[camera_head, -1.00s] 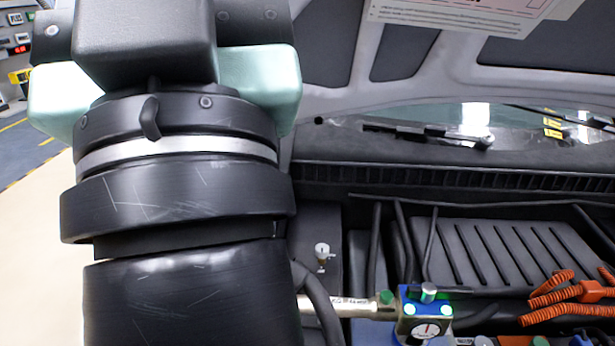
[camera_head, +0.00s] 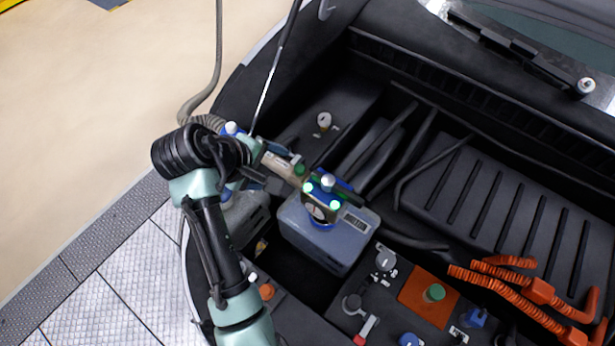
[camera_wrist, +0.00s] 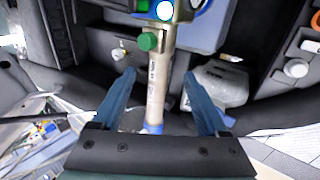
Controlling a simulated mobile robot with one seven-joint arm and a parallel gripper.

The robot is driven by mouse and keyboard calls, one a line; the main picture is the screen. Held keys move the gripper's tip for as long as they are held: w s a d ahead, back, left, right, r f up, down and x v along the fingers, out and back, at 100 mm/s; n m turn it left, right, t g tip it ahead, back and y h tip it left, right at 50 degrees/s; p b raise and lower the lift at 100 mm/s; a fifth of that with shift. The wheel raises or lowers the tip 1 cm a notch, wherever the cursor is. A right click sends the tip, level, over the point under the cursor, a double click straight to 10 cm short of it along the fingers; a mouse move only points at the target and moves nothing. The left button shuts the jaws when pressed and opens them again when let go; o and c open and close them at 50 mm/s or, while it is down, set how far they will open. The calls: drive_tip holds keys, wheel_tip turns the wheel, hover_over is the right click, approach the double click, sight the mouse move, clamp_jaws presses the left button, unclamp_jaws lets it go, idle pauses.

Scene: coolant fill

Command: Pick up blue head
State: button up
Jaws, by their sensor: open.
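The blue head (camera_head: 322,212) has a round gauge and glowing green lights, on the end of a pale metal tube (camera_head: 283,168). It appears over the grey-blue tank (camera_head: 305,238); I cannot tell whether it touches. My gripper (camera_head: 268,170) is near the tube, left of the head, partly hidden by my arm. In the wrist view the head (camera_wrist: 166,8) is cut off at the top edge. The tube with its green knob (camera_wrist: 148,42) runs between the two open fingers (camera_wrist: 160,75). Gaps show on both sides, and nothing is gripped.
A translucent container (camera_wrist: 222,85) lies beyond the right finger in the wrist view. In the engine bay are orange ribbed hoses (camera_head: 500,283), black pipes (camera_head: 435,160), a small gauge (camera_head: 324,122) and several caps. A thin prop rod (camera_head: 268,85) rises behind my arm.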

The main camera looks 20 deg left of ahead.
sight(287, 166)
drive_tip(key=shift+w+a+p+x, duration=0.1)
drive_tip(key=shift+a+p+x, duration=0.1)
drive_tip(key=shift+x, duration=1.5)
drive_tip(key=shift+w+a+p+x, duration=0.1)
drive_tip(key=shift+a+p+x, duration=0.1)
drive_tip(key=shift+x, duration=1.5)
drive_tip(key=shift+w+a+p+x, duration=0.1)
drive_tip(key=shift+a+p+x, duration=0.1)
drive_tip(key=shift+x, duration=1.5)
drive_tip(key=shift+s, duration=0.1)
clamp_jaws()
drive_tip(key=shift+r, duration=0.25)
